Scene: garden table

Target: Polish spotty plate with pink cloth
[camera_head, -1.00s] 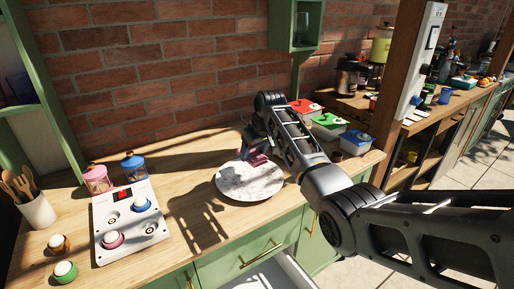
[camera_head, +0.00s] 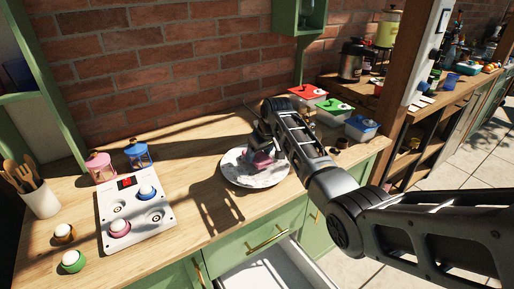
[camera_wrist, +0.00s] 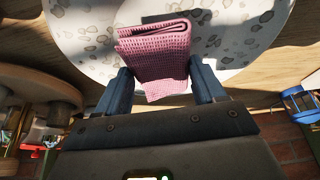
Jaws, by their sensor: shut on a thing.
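The spotty plate (camera_head: 240,172) is a white round plate with brownish spots, lying on the wooden counter in the head view. It also fills the top of the wrist view (camera_wrist: 85,35). My gripper (camera_wrist: 158,85) is shut on the folded pink cloth (camera_wrist: 165,60), which has a waffle weave. In the head view the cloth (camera_head: 262,158) is over the plate's upper right part, partly hidden by my gripper (camera_head: 264,146). The cloth looks to be at or close to the plate's surface; I cannot tell whether it touches.
A white device (camera_head: 135,213) with egg cups stands left of the plate. Lidded tubs, red (camera_head: 308,93), green (camera_head: 334,107) and blue (camera_head: 361,127), stand at the right. A white drawer (camera_head: 268,272) is open below the counter. Bare counter lies between device and plate.

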